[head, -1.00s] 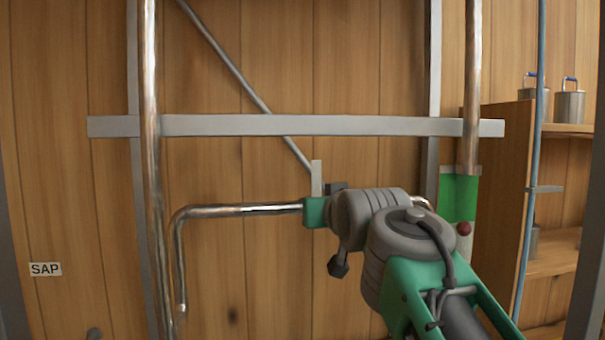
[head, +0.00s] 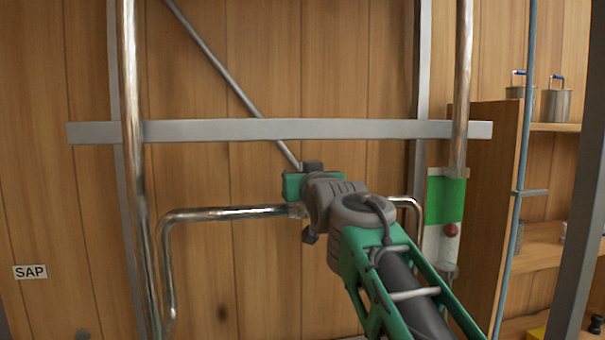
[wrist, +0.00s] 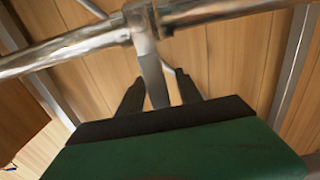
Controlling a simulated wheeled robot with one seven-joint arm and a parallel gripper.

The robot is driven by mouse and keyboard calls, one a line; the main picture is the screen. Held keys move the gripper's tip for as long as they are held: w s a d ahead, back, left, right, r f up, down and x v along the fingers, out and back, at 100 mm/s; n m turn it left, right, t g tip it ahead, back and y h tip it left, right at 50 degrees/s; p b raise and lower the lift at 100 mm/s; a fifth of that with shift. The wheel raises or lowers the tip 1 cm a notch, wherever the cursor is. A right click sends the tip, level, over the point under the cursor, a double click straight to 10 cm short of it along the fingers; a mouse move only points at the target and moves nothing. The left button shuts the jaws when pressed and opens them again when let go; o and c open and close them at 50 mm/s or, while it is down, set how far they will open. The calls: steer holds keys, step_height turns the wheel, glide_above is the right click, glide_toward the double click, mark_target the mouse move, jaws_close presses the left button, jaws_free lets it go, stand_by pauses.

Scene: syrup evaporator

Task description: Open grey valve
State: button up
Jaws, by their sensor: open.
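The grey valve handle (wrist: 153,78) is a flat grey lever that hangs from a fitting on a shiny metal pipe (wrist: 80,50) in the wrist view. My gripper (wrist: 159,86) has two dark fingers standing apart, one on each side of the lever's lower end. I cannot tell whether either finger touches it. In the head view my gripper's green body (head: 296,186) is just above the pipe (head: 225,213), near its fitting (head: 297,211). The lever and the fingertips are hidden there behind my gripper and wrist.
A grey horizontal bar (head: 220,130) crosses above my gripper. Wooden shelves (head: 550,255) with metal cans are at far right. A SAP label (head: 30,272) is at left.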

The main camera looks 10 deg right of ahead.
steer(key=shift+c, duration=0.2)
jaws_close()
stand_by(1.1)
